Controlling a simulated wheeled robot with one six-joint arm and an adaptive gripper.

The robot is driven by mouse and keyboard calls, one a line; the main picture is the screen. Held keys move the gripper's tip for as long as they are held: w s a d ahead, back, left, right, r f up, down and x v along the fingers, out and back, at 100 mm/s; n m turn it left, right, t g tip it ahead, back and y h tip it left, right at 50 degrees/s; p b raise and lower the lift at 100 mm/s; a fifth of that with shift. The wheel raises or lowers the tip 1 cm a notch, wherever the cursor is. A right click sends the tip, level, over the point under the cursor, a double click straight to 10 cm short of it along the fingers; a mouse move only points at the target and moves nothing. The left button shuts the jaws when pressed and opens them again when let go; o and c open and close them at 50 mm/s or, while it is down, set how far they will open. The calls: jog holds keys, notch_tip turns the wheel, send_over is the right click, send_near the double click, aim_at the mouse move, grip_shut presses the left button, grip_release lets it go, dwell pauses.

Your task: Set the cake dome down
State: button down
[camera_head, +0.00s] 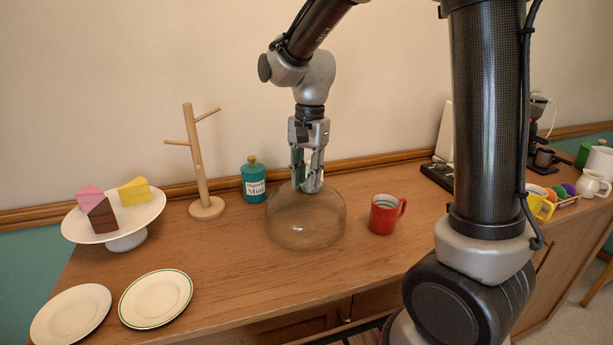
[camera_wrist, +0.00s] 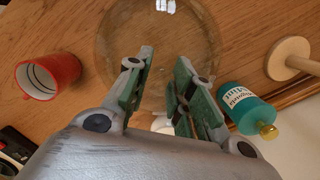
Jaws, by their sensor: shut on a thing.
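The clear glass cake dome (camera_head: 305,226) is upright at the middle of the wooden counter. Its lower rim is on or very close to the counter; I cannot tell if it touches. My gripper (camera_head: 307,184) points down from above and is shut on the top of the dome, where the knob is mostly hidden by the fingers. In the wrist view the dome (camera_wrist: 125,35) spreads beyond the green-padded fingers of my gripper (camera_wrist: 165,62). A white cake stand (camera_head: 151,209) with pink, brown and yellow cake slices stands uncovered at the left.
A red mug (camera_head: 383,215) is close on the dome's right. A teal mint canister (camera_head: 254,182) and a wooden mug tree (camera_head: 206,208) stand behind and to the left. Two plates (camera_head: 156,298) (camera_head: 70,314) lie at front left. Bare counter lies in front of the dome.

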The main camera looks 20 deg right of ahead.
jog(key=c, duration=1.2)
grip_release()
jog(key=shift+f, duration=0.1)
jog(key=shift+c, duration=0.2)
notch_tip(320, 180, up, 12)
jog(key=w+d, duration=0.1)
jog(key=s+d+f+n+t, duration=0.1)
jog(key=s+d+n+t, duration=0.1)
jog(key=s+d+n, duration=0.2)
jog(key=s+d+f+n+t, duration=0.1)
jog(key=s+d+n+t, duration=0.2)
jog(key=s+d, duration=0.7)
jog(key=s+n, duration=0.2)
jog(key=s, duration=0.4)
jog(key=shift+d+h, duration=0.3)
jog(key=shift+h, duration=0.1)
